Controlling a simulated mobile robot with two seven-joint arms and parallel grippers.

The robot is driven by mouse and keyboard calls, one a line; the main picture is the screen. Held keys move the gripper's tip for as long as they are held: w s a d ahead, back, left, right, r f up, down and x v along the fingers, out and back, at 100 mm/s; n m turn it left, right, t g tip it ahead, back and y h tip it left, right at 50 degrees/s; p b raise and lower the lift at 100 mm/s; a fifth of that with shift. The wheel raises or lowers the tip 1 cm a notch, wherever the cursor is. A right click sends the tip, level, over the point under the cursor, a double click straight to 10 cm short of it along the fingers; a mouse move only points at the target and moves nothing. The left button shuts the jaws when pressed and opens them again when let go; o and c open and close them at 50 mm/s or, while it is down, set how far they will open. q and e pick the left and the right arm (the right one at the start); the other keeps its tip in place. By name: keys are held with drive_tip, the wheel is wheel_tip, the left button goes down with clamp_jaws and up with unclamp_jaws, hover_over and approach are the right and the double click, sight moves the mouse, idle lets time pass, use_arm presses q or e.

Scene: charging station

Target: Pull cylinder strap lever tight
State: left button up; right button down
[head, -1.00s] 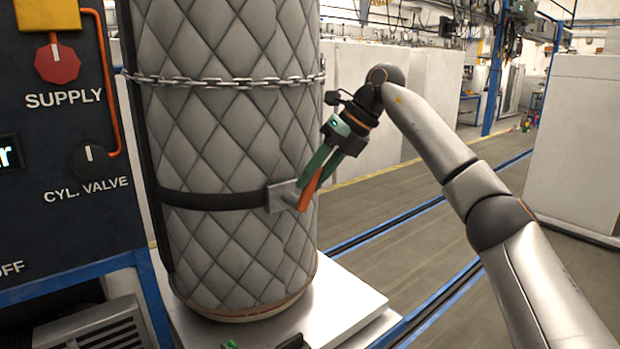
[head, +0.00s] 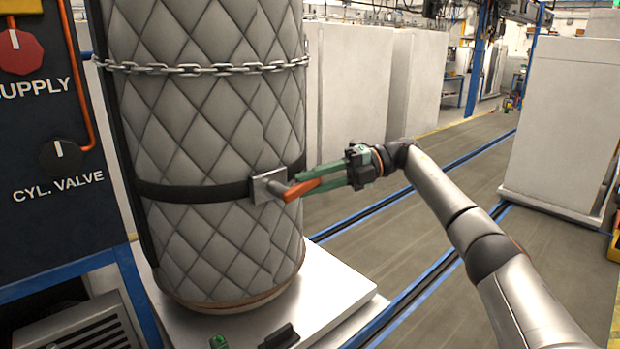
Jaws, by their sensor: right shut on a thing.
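The quilted grey cylinder (head: 200,120) stands upright on a pale platform. A black strap (head: 190,192) runs around its lower half and meets a metal buckle plate (head: 266,186) at the right of its front. An orange lever (head: 296,190) sticks out from the buckle to the right, nearly level. My right gripper (head: 314,183), with green fingers, is shut on the lever from the right. The fingers hide part of the lever. I cannot make out my left gripper.
A chain (head: 200,69) circles the cylinder higher up. The control panel (head: 60,125) stands close on the left. The platform (head: 335,292) carries a small black piece (head: 281,337) and a green piece (head: 218,342), both unclear. Open floor lies right of the cylinder.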

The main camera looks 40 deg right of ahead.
drive_tip(key=shift+f+m+t+y+b, duration=0.3)
drive_tip(key=shift+f+m+y+b, duration=0.15)
drive_tip(key=shift+y, duration=0.55)
drive_tip(key=c, duration=0.7)
unclamp_jaws()
drive_tip(key=shift+f, duration=0.1)
drive_tip(key=shift+d, duration=0.1)
drive_tip(key=shift+b+v, duration=0.7)
drive_tip(key=shift+v, duration=2.95)
drive_tip(key=shift+f, duration=0.1)
